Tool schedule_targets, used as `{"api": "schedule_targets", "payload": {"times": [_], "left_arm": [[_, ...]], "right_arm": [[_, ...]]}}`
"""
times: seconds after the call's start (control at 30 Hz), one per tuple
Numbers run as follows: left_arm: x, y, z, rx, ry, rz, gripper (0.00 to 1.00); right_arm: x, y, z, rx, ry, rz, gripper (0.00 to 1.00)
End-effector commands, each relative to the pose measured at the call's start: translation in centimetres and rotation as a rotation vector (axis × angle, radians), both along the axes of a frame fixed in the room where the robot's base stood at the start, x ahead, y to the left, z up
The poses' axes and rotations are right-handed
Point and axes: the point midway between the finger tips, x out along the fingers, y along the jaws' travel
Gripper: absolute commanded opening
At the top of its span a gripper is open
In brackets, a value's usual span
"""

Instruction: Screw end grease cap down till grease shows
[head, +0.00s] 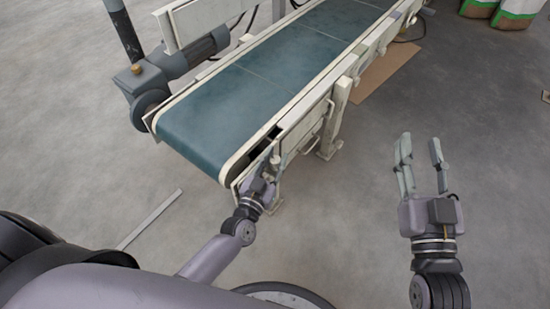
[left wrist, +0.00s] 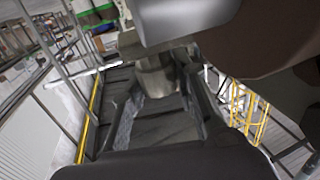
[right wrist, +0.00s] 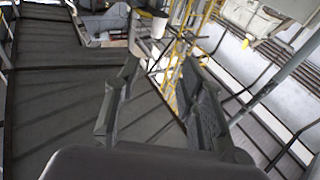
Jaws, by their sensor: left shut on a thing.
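My left gripper (head: 272,168) is at the near right corner of the conveyor's end frame. In the left wrist view its two dark fingers are closed around a dull grey, rounded piece, the grease cap (left wrist: 157,82). In the head view the fingers and frame hide the cap. I cannot see any grease or tell how far down the cap sits. My right gripper (head: 421,158) is open and empty, held above bare floor right of the conveyor. The right wrist view shows its fingers (right wrist: 158,95) apart with nothing between them.
The conveyor's teal belt (head: 245,95) runs away to the upper right, with a grey motor (head: 165,75) on its left side. A frame leg (head: 333,125) stands beside my left gripper. Cardboard (head: 385,70) lies on the floor; sacks (head: 512,12) stand far right.

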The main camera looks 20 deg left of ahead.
Motion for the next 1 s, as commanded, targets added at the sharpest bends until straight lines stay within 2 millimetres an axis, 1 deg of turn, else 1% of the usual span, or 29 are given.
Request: {"api": "schedule_targets", "payload": {"times": [0.07, 0.2, 0.33, 0.47, 0.7, 0.73, 0.87, 1.0], "left_arm": [[0.1, 0.1, 0.0, 0.008, -0.004, -0.064, 0.0], [0.1, 0.0, -0.1, 0.005, -0.004, -0.152, 0.0], [0.1, 0.0, 0.0, 0.0, -0.001, -0.198, 0.0], [0.0, 0.0, 0.0, -0.003, 0.003, -0.214, 0.0], [0.0, 0.0, 0.0, -0.004, 0.003, -0.213, 0.0], [0.0, 0.0, 0.0, -0.004, 0.003, -0.213, 0.27], [0.0, 0.0, 0.0, -0.003, 0.003, -0.212, 0.36], [0.0, 0.0, 0.0, -0.002, 0.003, -0.212, 0.36]], "right_arm": [[-0.1, 0.1, 0.6, 0.01, -0.039, 0.002, 0.37], [-0.7, 0.2, 2.7, 0.043, -0.16, 0.01, 0.37], [-1.3, 0.3, 4.3, 0.067, -0.247, 0.014, 0.37], [-1.6, 0.3, 4.9, 0.076, -0.279, 0.016, 0.37], [-1.6, 0.3, 4.9, 0.076, -0.28, 0.016, 0.37], [-1.6, 0.3, 4.9, 0.076, -0.28, 0.016, 0.37], [-1.6, 0.3, 4.9, 0.076, -0.279, 0.015, 0.37], [-1.6, 0.3, 4.9, 0.076, -0.279, 0.016, 0.37]]}}
